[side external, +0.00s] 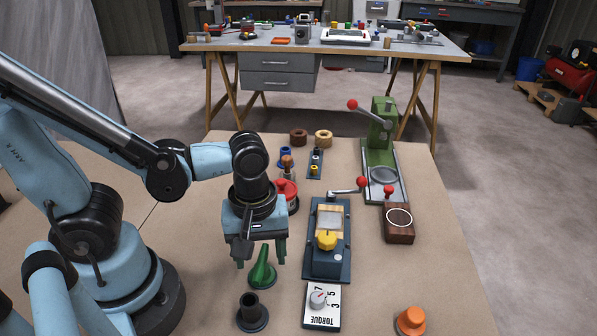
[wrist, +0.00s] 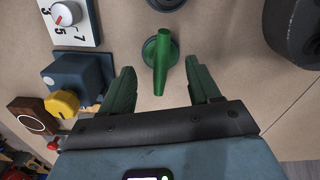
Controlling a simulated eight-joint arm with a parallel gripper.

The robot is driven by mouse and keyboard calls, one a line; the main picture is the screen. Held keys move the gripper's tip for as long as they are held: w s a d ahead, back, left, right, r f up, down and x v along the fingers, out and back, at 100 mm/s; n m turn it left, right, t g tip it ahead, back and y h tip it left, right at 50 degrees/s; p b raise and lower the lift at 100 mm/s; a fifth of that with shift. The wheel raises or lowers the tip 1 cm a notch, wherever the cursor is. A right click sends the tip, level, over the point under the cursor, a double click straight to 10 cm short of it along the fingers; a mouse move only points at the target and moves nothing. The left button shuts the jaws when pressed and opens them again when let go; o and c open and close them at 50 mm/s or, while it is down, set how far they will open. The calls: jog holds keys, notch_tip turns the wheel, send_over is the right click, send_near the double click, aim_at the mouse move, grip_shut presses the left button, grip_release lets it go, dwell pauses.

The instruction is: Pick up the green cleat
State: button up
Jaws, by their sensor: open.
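My gripper (side external: 261,258) points down, open and empty, just above the cleat. In the wrist view the gripper's two green fingers (wrist: 160,78) lie on either side of the cleat's horn line, with visible gaps. I cannot tell the exact height of the fingertips above the bench.
A dark post on a round base (side external: 252,313) stands in front of the cleat. Right are a torque dial box (side external: 322,306), a blue fixture with a yellow knob (side external: 327,240) and an orange knob (side external: 410,320). A red-topped item (side external: 287,193) stands close behind the gripper.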

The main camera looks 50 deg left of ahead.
aim_at(261, 262)
jog(key=shift+f, duration=1.6)
grip_shut()
